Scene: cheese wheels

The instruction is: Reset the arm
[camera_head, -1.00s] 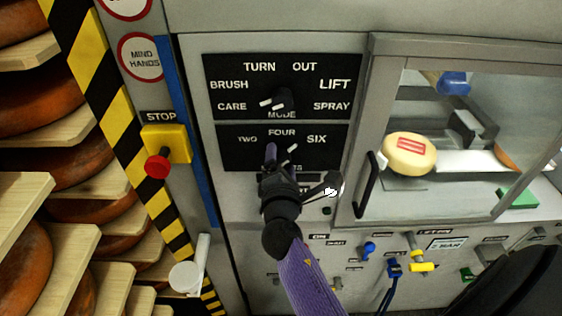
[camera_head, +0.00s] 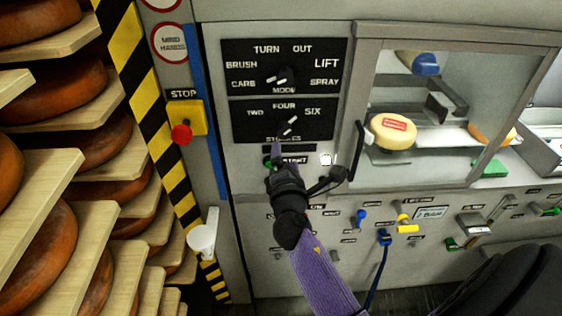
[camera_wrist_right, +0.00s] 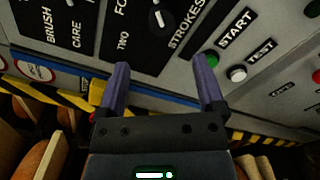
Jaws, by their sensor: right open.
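My right arm reaches up from the bottom of the head view, and its right gripper (camera_head: 277,152) is in front of the control panel, just below the strokes dial (camera_head: 289,127). In the right wrist view the two purple fingers of the gripper (camera_wrist_right: 162,75) are spread apart with nothing between them. The green start button (camera_wrist_right: 212,57) shows just beyond the right-hand finger. The white test button (camera_wrist_right: 237,74) is to its right. I cannot tell whether a finger touches the panel. My left gripper is not in view.
The mode dial (camera_head: 284,81) is above the strokes dial. A glass-fronted machine with a pale cheese wheel (camera_head: 393,132) inside is to the right. A red stop button (camera_head: 181,134) on a yellow box and shelves of cheese wheels (camera_head: 53,97) are to the left.

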